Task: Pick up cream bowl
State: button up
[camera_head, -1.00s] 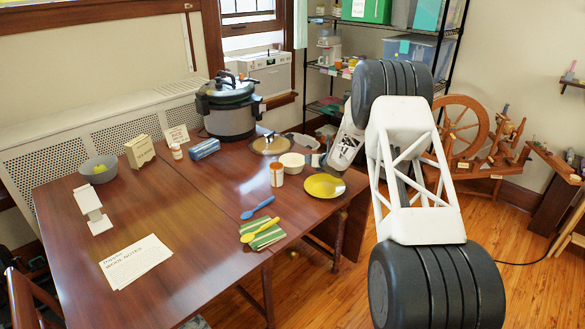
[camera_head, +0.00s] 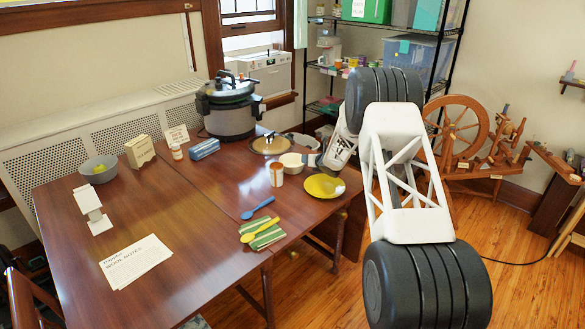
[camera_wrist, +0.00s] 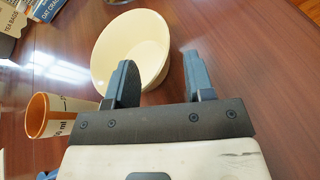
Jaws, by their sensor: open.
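The cream bowl (camera_head: 290,161) stands on the table near its far right edge. In the wrist view the cream bowl (camera_wrist: 125,45) is upright just beyond my fingers, and nothing shows inside it. My gripper (camera_wrist: 160,72) is open and empty. Its left finger covers part of the bowl's near side, and its right finger is to the right of the rim. The bowl's right wall appears between the fingers in the picture; I cannot tell the height gap. In the head view my gripper (camera_head: 314,161) is just right of the bowl, partly hidden by my arm.
A cream cup with an orange inside (camera_wrist: 48,118) stands close to the bowl, at left in the wrist view. A yellow plate (camera_head: 322,187) is in front of my gripper. A round lid (camera_head: 270,145) and a large cooker (camera_head: 228,110) are behind.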

aim_at(299, 158)
jog(key=shift+x, duration=2)
grip_shut()
